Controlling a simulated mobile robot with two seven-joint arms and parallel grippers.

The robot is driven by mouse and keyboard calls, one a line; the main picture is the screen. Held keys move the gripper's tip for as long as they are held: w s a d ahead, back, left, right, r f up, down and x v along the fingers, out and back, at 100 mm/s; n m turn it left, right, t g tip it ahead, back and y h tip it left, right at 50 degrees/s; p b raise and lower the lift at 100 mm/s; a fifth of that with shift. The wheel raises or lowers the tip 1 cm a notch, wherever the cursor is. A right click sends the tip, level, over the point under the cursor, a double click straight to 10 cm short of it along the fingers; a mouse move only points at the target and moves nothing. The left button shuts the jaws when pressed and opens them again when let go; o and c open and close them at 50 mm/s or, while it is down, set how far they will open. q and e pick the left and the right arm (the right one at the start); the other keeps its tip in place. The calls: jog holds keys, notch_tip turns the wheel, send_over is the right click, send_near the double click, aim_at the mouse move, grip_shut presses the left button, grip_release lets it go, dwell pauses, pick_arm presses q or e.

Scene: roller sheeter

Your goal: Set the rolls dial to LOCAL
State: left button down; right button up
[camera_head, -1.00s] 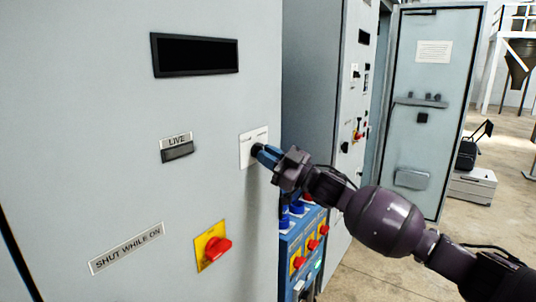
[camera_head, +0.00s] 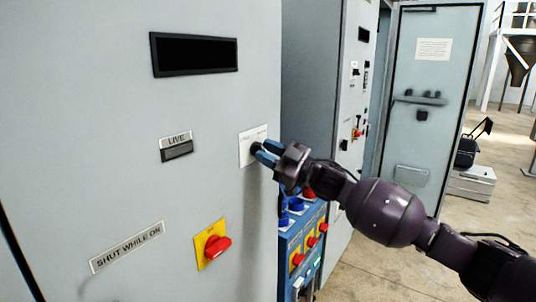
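A small black dial (camera_head: 256,148) sits on a white label plate (camera_head: 247,159) at the right edge of the grey cabinet front. The plate's lettering is too small to read, so I cannot tell the dial's setting or whether this is the rolls dial. My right gripper (camera_head: 265,152) is just right of the dial, with its two blue fingertips spread apart. The fingers overlap part of the dial and plate. Whether they touch the dial is unclear. My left gripper is not in view.
A red rotary switch on a yellow plate (camera_head: 212,245) is lower on the cabinet (camera_head: 90,150). A LIVE indicator (camera_head: 177,147) and a dark display window (camera_head: 194,54) are left of the dial. A blue control box (camera_head: 289,246) stands below my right arm. An open cabinet door (camera_head: 425,150) is behind.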

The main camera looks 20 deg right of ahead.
jog(key=shift+o, duration=0.7)
jog(key=shift+a, duration=0.15)
jog(key=shift+f, duration=0.1)
jog(key=b+v, duration=0.1)
jog(key=v, duration=1)
jog(key=shift+w+a, duration=0.1)
